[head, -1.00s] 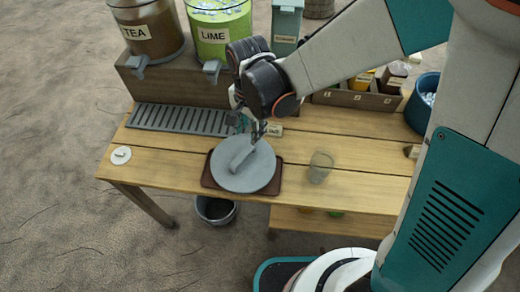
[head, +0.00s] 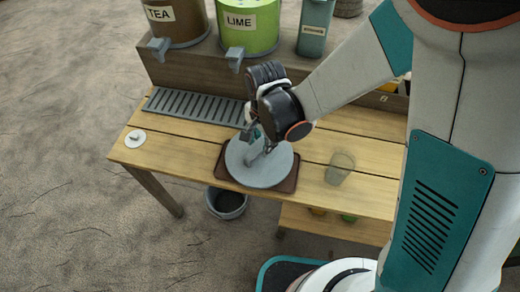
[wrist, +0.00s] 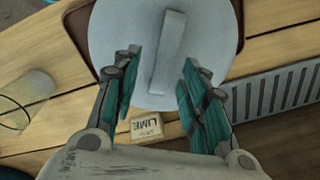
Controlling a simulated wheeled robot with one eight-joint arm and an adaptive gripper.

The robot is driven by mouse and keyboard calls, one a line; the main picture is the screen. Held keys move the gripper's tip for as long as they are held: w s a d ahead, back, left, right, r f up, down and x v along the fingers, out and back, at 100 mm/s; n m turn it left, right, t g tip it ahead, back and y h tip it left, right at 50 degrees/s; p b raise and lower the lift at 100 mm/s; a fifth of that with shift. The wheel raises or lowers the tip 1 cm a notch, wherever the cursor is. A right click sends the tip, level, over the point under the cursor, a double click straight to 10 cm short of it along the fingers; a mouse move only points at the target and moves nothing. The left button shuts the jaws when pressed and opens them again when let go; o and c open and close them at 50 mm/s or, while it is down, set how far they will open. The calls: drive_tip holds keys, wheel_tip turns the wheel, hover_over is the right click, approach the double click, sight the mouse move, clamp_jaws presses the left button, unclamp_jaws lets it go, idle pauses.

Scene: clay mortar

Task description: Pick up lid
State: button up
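The lid is a round grey disc (head: 258,178) with a raised straight bar handle (wrist: 168,48) across its top. It lies flat over a dark brown board (head: 288,183) near the table's front edge. My gripper (head: 262,147) is just above the lid, pointing down, and partly hides the handle in the head view. In the wrist view my gripper (wrist: 160,58) is open, with teal finger pads apart on either side of the handle. I see a gap between the handle and each finger. What lies under the lid is hidden.
A clear cup (head: 340,168) stands right of the lid. A small white disc (head: 135,138) lies at the table's left end. A slotted grey drip grate (head: 195,105) is behind, below the tea and lime (head: 250,25) dispensers. A small LIME label block (wrist: 147,125) sits near my fingers.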

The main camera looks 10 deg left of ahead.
sight(260, 147)
drive_tip(key=shift+a+f+b, duration=0.2)
drive_tip(key=shift+f+b, duration=0.35)
drive_tip(key=shift+f, duration=0.65)
drive_tip(key=shift+a+f+b, duration=0.15)
drive_tip(key=shift+f+b, duration=0.35)
drive_tip(key=shift+f, duration=0.65)
drive_tip(key=shift+f+b, duration=0.25)
drive_tip(key=shift+b, duration=0.1)
clamp_jaws()
